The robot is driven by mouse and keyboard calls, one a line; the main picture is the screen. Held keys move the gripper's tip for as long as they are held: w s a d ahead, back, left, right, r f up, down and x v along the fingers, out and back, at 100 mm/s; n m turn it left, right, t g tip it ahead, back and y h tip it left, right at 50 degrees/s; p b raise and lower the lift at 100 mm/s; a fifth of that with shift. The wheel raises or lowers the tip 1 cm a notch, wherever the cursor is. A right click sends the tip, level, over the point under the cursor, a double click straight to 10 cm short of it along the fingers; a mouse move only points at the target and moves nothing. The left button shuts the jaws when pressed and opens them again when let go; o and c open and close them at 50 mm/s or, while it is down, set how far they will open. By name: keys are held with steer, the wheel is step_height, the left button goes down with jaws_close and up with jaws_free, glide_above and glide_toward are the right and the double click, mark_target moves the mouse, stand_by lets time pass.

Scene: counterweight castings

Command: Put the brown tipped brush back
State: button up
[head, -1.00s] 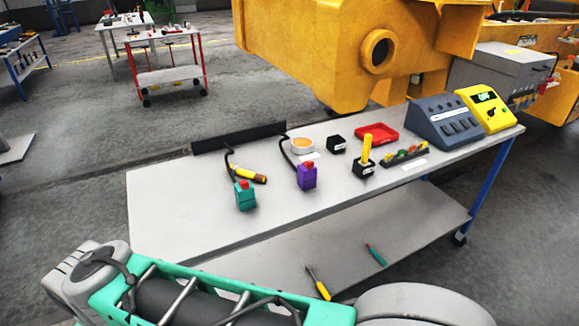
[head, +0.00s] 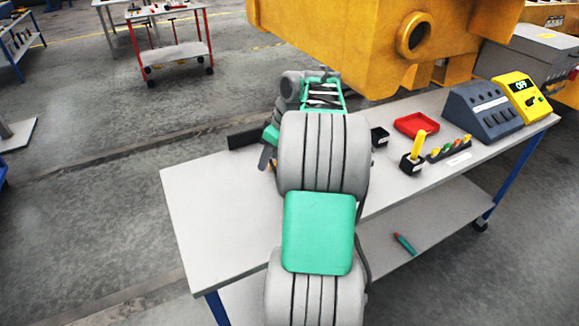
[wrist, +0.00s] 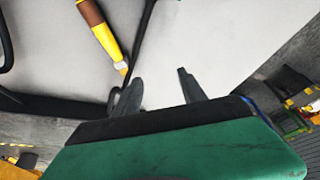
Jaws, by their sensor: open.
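A yellow and brown brush (wrist: 103,33) lies on the grey table top at the upper left of the wrist view, with a pale band near its lower end. In the head view it is almost wholly hidden behind my arm. My gripper (wrist: 160,90) is open and empty, and its two fingers are below and right of the brush, apart from its body. In the head view, a black block (head: 412,164) with an upright yellow handle (head: 418,145) stands on the table. Another small black block (head: 380,136) stands behind it, partly covered by my arm.
Dark cables (wrist: 141,40) lie near my fingers. The table's left front is clear.

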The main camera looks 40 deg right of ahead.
steer(key=shift+n, duration=0.5)
steer(key=s+d, duration=0.1)
steer(key=d, duration=0.2)
steer(key=s+d+f, duration=0.1)
steer(key=d, duration=0.2)
steer(key=s+d+f, duration=0.1)
steer(key=s+d, duration=0.1)
steer(key=d, duration=0.2)
steer(key=shift+s+f, duration=0.1)
steer(key=shift+f, duration=0.1)
steer(key=x, duration=0.4)
steer(key=w+a+p+x, duration=0.1)
steer(key=x, duration=0.1)
steer(key=shift+w, duration=0.1)
steer(key=shift+w+f, duration=0.15)
steer(key=shift+f, duration=0.2)
steer(key=shift+c, duration=0.6)
jaws_close()
